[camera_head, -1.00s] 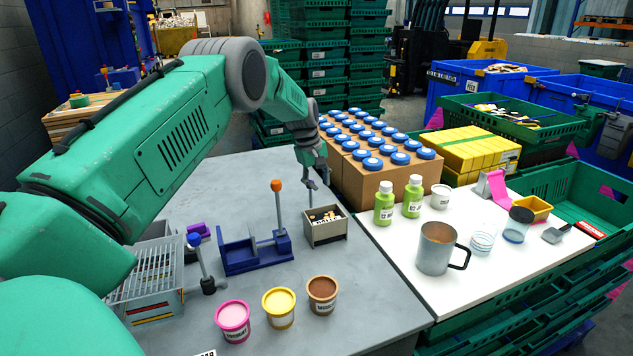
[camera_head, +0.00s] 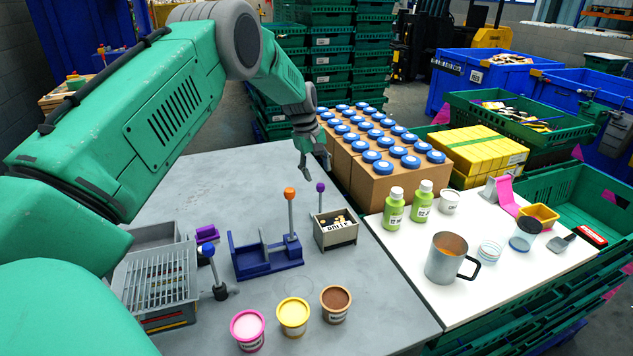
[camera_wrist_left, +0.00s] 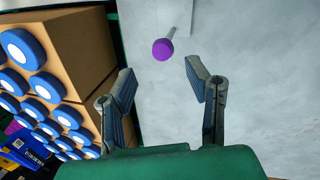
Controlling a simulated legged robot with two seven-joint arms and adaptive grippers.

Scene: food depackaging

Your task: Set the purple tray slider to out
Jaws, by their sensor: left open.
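The purple ball-tipped lever (camera_head: 320,187) stands upright at the back of a small beige tray (camera_head: 336,238) with dark and pale bits inside. My left gripper (camera_head: 314,173) is open and empty, just above and behind the purple knob in the head view. In the left wrist view, the purple knob (camera_wrist_left: 162,49) lies just beyond and between the two open fingertips (camera_wrist_left: 160,75), apart from both. Part of its pale rod and a corner of the tray show at the top edge. My right gripper is in neither current view.
A blue holder with an orange-tipped lever (camera_head: 290,193) stands left of the tray. A cardboard box of blue-capped bottles (camera_head: 393,180) is close on the right of my gripper. Several cups (camera_head: 293,317) sit in front. The grey table behind is clear.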

